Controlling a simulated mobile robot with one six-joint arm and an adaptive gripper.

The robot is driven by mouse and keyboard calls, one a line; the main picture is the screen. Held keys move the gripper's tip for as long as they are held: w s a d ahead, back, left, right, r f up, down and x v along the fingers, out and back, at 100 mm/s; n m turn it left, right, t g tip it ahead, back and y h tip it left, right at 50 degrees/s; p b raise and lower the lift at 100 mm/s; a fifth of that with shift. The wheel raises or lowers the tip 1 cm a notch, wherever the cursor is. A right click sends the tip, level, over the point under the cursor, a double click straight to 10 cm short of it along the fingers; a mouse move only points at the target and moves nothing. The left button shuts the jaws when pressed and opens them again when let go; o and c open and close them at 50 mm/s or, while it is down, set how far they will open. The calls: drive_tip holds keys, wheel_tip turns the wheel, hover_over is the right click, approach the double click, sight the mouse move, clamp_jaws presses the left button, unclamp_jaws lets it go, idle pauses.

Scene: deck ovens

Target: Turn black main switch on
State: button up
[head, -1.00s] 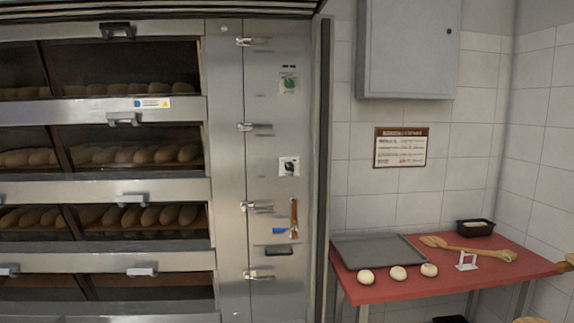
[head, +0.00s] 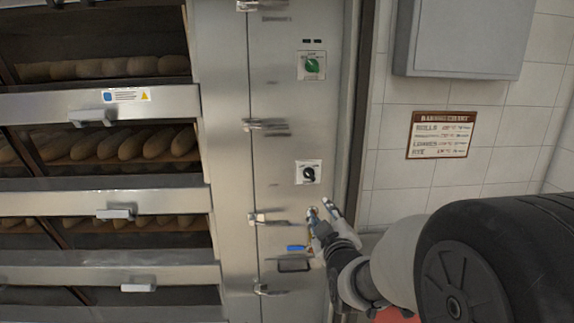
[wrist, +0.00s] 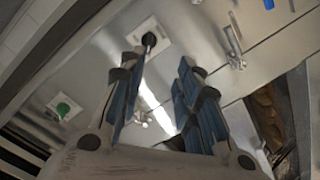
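The black main switch (head: 308,173) is a round black knob on a white plate on the steel oven panel. In the wrist view the black switch (wrist: 149,40) shows at the top, just beyond the tip of the left finger. My gripper (head: 321,209) is in front of the panel, a little below and right of the switch in the head view. Its two fingers are apart with nothing between them in the wrist view (wrist: 160,75). I cannot tell whether a finger touches the switch plate.
A green switch (head: 312,65) sits higher on the panel, and it also shows in the wrist view (wrist: 63,108). A blue-handled lever (head: 296,248) and a dark handle (head: 293,265) lie below. Door latches (head: 266,125) protrude left of the switches. A grey wall cabinet (head: 462,38) hangs right.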

sight(310, 177)
drive_tip(key=shift+n+t, duration=0.3)
drive_tip(key=shift+t, duration=0.2)
drive_tip(key=w, duration=0.6)
drive_tip(key=w+p, duration=0.1)
drive_tip(key=w, duration=0.5)
drive_tip(key=w+r, duration=0.1)
drive_tip(key=w, duration=0.6)
clamp_jaws()
